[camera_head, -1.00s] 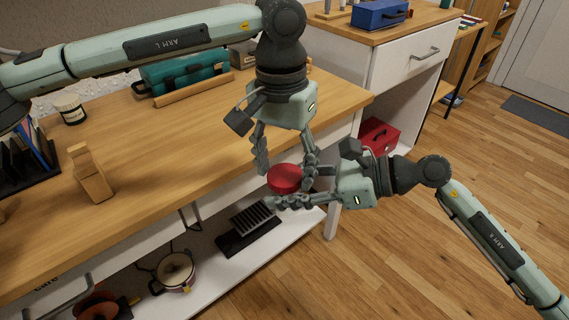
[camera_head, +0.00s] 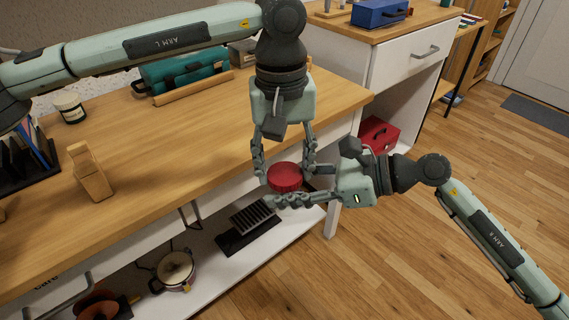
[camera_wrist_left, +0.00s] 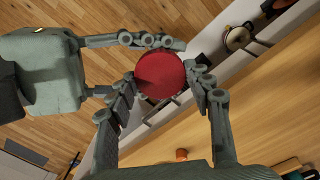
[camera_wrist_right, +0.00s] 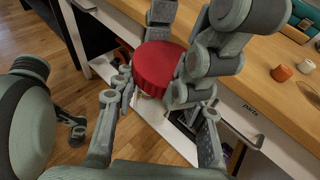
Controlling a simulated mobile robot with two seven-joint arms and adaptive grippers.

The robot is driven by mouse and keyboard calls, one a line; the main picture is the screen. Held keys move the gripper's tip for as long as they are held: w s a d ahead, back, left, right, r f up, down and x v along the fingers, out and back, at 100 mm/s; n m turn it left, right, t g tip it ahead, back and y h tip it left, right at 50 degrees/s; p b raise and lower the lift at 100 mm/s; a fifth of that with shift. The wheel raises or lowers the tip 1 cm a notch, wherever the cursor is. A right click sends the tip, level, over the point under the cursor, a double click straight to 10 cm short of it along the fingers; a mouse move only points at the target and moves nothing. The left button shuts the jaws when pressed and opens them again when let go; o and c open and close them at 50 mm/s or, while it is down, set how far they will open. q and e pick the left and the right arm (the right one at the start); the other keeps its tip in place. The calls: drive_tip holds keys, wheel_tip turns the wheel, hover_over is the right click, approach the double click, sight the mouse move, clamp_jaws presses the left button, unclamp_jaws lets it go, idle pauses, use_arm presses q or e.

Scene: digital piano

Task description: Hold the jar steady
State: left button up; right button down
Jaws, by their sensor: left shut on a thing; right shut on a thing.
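A jar with a round red lid (camera_head: 285,177) is held in the air just off the front edge of the table. My left gripper (camera_head: 285,172) comes down from above, its fingers shut on the lid from both sides. The left wrist view shows the lid (camera_wrist_left: 160,73) between those fingertips. My right gripper (camera_head: 300,188) reaches in from the right, lower down, shut on the jar. The right wrist view shows the lid (camera_wrist_right: 158,68) above its fingers. The jar's body is almost wholly hidden beneath the lid and behind fingers.
The wooden table (camera_head: 190,140) holds a teal case (camera_head: 185,75), a wooden block (camera_head: 90,172) and a small candle jar (camera_head: 70,108). A shelf below carries a pot (camera_head: 176,270) and a black slotted rack (camera_head: 250,225). Open floor lies to the right.

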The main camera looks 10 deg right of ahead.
use_arm(q)
drive_tip(key=o, duration=1.3)
drive_tip(key=shift+c, duration=0.2)
drive_tip(key=shift+r, duration=0.1)
wheel_tip(320, 180, up, 4)
drive_tip(key=shift+r, duration=0.2)
drive_tip(key=shift+c, duration=0.2)
drive_tip(key=shift+a+r+m, duration=0.1)
drive_tip(key=shift+r+m, duration=1)
drive_tip(key=shift+r, duration=0.5)
drive_tip(key=shift+f, duration=3.9)
